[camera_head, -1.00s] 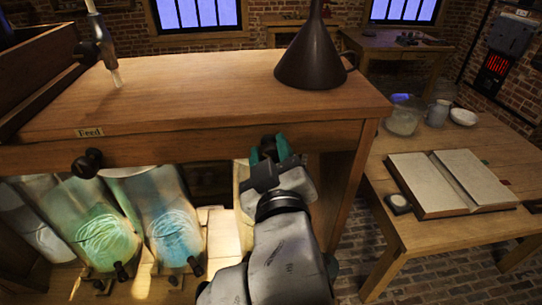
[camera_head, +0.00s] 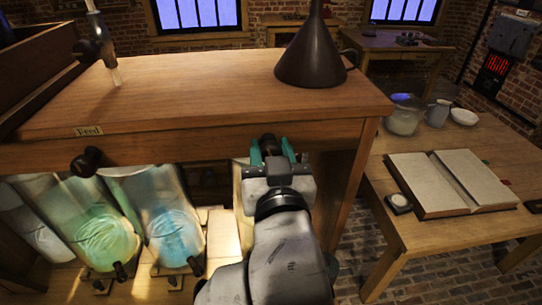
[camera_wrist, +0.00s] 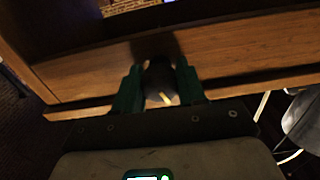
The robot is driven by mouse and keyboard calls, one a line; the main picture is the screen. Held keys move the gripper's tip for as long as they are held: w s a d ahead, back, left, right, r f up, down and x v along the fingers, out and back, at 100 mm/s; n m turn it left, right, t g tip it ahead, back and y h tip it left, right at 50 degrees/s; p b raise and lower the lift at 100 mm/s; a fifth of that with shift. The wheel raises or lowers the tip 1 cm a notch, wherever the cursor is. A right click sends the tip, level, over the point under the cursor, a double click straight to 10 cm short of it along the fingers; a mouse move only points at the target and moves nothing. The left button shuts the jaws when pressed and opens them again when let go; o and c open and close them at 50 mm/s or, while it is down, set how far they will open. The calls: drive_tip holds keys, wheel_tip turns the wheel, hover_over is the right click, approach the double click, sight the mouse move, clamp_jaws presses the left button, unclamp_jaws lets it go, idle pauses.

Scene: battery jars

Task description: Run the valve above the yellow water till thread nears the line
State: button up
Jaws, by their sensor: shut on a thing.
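My gripper (camera_head: 270,152) is at the front board of the wooden bench, right of the jars. In the wrist view its two green fingers (camera_wrist: 159,88) are shut on a dark round valve knob (camera_wrist: 158,76), one finger on each side. A small yellow mark shows on the knob. The knob's top also shows between the fingers in the head view (camera_head: 269,143). I cannot make out yellow water, its thread or a line; my arm covers the space below this valve. A pale upright edge (camera_head: 238,178) shows just left of my gripper.
A green-lit jar (camera_head: 106,235) and a blue-lit jar (camera_head: 172,235) stand under the bench (camera_head: 200,95). Another black knob (camera_head: 87,162) sits above the green one. A dark funnel (camera_head: 311,55) stands on top. A side table at right holds an open book (camera_head: 450,180).

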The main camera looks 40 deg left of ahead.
drive_tip(key=shift+m, duration=0.5)
drive_tip(key=m, duration=0.3)
drive_tip(key=shift+m, duration=0.3)
drive_tip(key=o, duration=1.2)
drive_tip(key=v, duration=0.5)
drive_tip(key=shift+p, duration=0.4)
